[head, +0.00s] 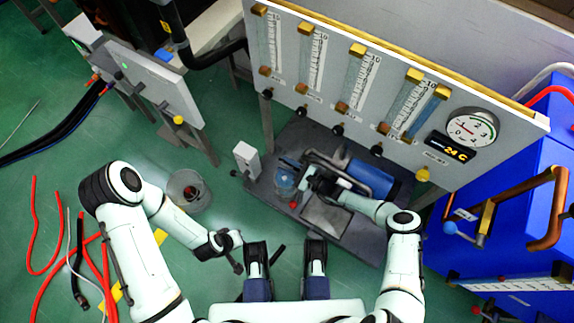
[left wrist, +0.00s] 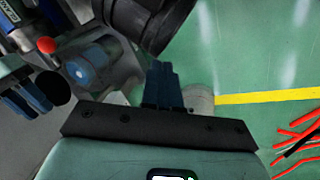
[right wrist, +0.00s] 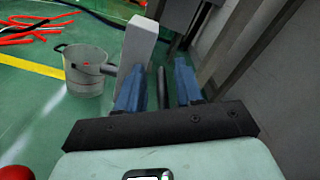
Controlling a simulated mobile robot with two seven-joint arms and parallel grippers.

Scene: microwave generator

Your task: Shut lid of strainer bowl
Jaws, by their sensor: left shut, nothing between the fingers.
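The strainer bowl (head: 285,183) is a clear, bluish bowl at the left end of the pump on the dark base plate. It also shows in the left wrist view (left wrist: 88,66), with a red knob beside it. I cannot make out clearly how its lid stands. My right gripper (head: 303,176) is just right of the bowl and hides part of it. In the right wrist view its blue fingers (right wrist: 158,85) are apart, with a thin dark rod visible between them; contact is unclear. My left gripper (head: 238,266) is shut and empty, low and left of the bowl.
A blue motor (head: 372,178) lies behind my right gripper. The panel with flow tubes and a gauge (head: 472,128) stands behind. A grey post (head: 246,160) and a bucket (head: 188,192) stand left. Red hoses (head: 45,240) lie on the floor.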

